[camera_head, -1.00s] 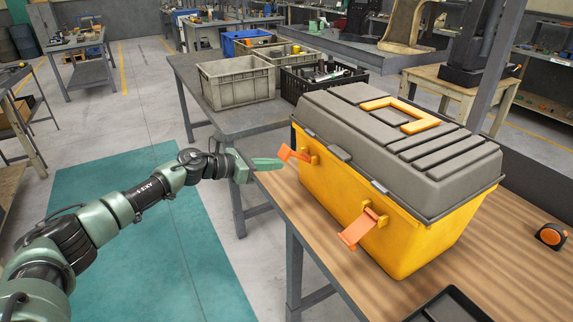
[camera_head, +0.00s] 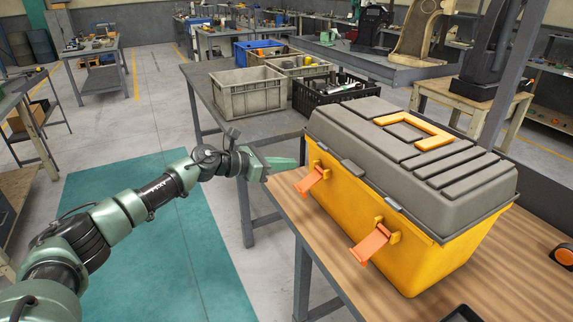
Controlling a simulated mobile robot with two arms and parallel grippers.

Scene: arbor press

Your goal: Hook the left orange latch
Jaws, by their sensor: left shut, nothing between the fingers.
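The yellow toolbox (camera_head: 400,251) with a grey lid (camera_head: 418,150) stands on the wooden bench, lid down. Its left orange latch (camera_head: 310,182) slants outward and down from its yellow mount, clear of the lid rim. The other orange latch (camera_head: 370,246) hangs out at a similar slant. My left gripper (camera_head: 285,162) is shut and empty, just left of the toolbox's left end and above the left latch. Its green fingers point right, and I see no clear contact with the latch. My right gripper is out of view.
A grey crate (camera_head: 248,98), a black crate (camera_head: 300,98) and a blue bin (camera_head: 252,47) stand on the grey table behind. An orange and black tape measure (camera_head: 564,256) lies at the right.

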